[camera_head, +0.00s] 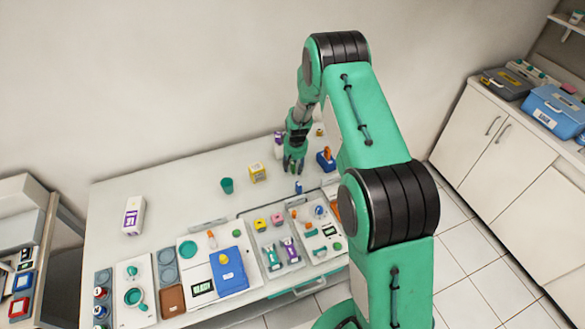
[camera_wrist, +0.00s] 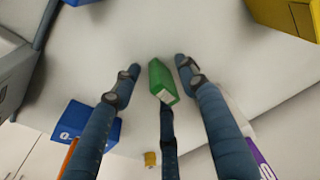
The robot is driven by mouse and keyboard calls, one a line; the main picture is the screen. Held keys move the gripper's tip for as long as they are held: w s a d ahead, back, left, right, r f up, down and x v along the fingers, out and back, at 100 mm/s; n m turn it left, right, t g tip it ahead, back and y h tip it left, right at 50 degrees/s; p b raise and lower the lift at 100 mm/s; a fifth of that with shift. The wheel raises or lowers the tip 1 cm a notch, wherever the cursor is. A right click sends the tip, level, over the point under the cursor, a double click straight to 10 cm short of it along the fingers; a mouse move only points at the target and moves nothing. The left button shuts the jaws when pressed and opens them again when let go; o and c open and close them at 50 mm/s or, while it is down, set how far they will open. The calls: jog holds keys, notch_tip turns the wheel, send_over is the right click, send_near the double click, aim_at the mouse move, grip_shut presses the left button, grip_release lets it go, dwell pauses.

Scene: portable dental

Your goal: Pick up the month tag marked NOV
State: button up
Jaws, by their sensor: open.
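My gripper (camera_head: 294,165) points down over the back right part of the white table in the head view. In the wrist view my gripper (camera_wrist: 156,70) has its fingers spread, with gaps on both sides of a small green block (camera_wrist: 160,77). The block has a pale face at its lower end, and no marking is readable on it. One finger lies just below the block, and I cannot tell whether it touches. I cannot make out the word NOV on anything. The green block is not clearly seen in the head view, probably hidden by my gripper.
A yellow box (camera_head: 257,173) and a green cup (camera_head: 227,185) stand left of my gripper. A blue block (camera_head: 326,160) stands to its right; a blue block (camera_wrist: 88,125) shows in the wrist view. Trays of small items (camera_head: 277,262) line the front. The table's back left is mostly clear.

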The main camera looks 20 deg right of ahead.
grip_shut()
dwell(0.4)
jog(key=shift+r, duration=5)
